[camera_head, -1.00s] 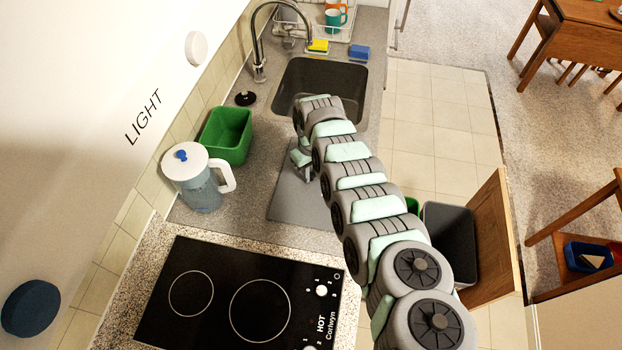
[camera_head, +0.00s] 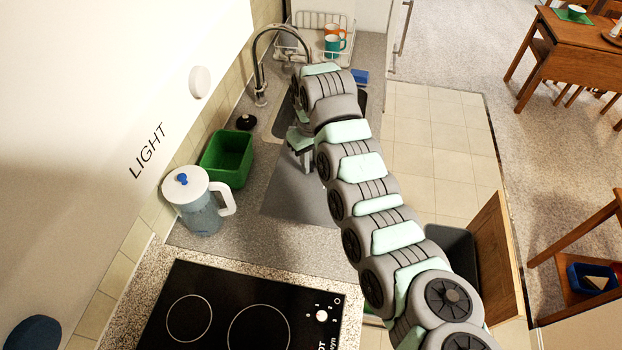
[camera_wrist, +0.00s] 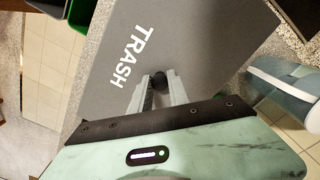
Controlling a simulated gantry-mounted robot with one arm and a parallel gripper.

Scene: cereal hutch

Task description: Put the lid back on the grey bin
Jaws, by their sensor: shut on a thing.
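The grey lid (camera_head: 298,205), marked TRASH, is in my gripper (camera_head: 304,163) over the counter by the sink. In the wrist view my gripper (camera_wrist: 159,90) is shut on the small dark knob of the lid (camera_wrist: 205,45). The lid appears raised off the counter, though its height is hard to judge. The grey bin (camera_head: 456,250) stands in the opened cabinet to the right of the counter, partly behind my arm. Its dark inside shows without a cover. A corner of the grey bin (camera_wrist: 45,8) shows at the wrist view's upper left.
A green tub (camera_head: 227,158) and a water jug (camera_head: 197,203) stand left of the lid. The hob (camera_head: 235,310) lies in front, and the faucet (camera_head: 258,65) behind. A green bin (camera_wrist: 79,14) adjoins the grey one. The open wooden cabinet front (camera_head: 498,255) stands right.

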